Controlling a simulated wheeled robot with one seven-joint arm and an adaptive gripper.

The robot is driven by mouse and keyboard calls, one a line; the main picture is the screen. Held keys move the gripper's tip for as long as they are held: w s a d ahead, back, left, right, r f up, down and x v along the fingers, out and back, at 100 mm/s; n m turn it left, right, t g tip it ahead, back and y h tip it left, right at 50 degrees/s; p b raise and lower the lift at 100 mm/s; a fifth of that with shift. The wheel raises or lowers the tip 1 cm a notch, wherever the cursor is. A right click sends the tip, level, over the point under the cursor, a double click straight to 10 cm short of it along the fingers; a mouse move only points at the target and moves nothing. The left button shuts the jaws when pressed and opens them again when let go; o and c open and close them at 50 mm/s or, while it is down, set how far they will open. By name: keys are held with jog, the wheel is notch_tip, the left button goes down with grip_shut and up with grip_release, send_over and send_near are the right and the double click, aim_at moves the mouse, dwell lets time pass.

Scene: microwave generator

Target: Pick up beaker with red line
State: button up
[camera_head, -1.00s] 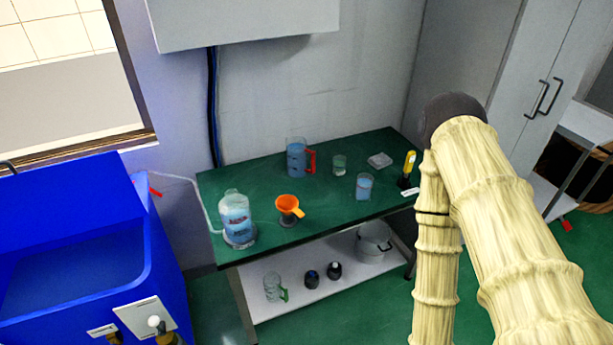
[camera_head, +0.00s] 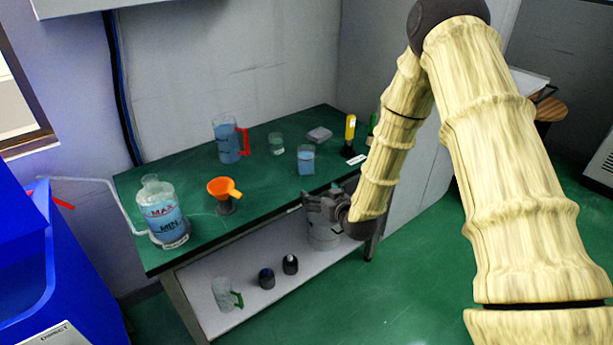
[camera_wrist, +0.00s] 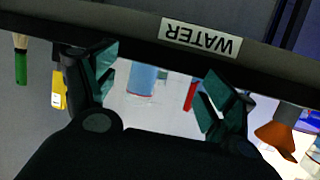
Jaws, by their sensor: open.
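A small clear beaker (camera_head: 306,160) with blue liquid stands upright on the green table near its front edge. In the wrist view, which is upside down, the beaker (camera_wrist: 143,80) shows a thin red line and lies between my fingers, beyond the table edge. My gripper (camera_head: 313,203) is at the table's front edge, in front of and below the beaker, apart from it. In the wrist view my gripper (camera_wrist: 158,82) is open and empty, with green finger pads spread wide. The table's edge strip hides part of the beaker there.
The green table (camera_head: 265,193) also holds a large jug (camera_head: 229,140) with a red handle, a small clear beaker (camera_head: 277,145), an orange funnel (camera_head: 224,188), a MAX/MIN bottle (camera_head: 162,215) and a yellow-topped item (camera_head: 350,130). A lower shelf (camera_head: 240,312) holds several vessels.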

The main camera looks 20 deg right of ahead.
jog(key=t+b, duration=0.1)
jog(key=t, duration=0.1)
send_near(311, 165)
jog(key=x, duration=0.8)
jog(key=shift+w+r, duration=0.1)
jog(key=shift+f+p+x, duration=0.15)
jog(key=shift+p+x, duration=0.05)
jog(key=shift+x, duration=1.1)
jog(key=shift+f+p+x, duration=0.15)
jog(key=shift+x, duration=1.15)
jog(key=shift+a, duration=0.2)
jog(key=c, duration=1.3)
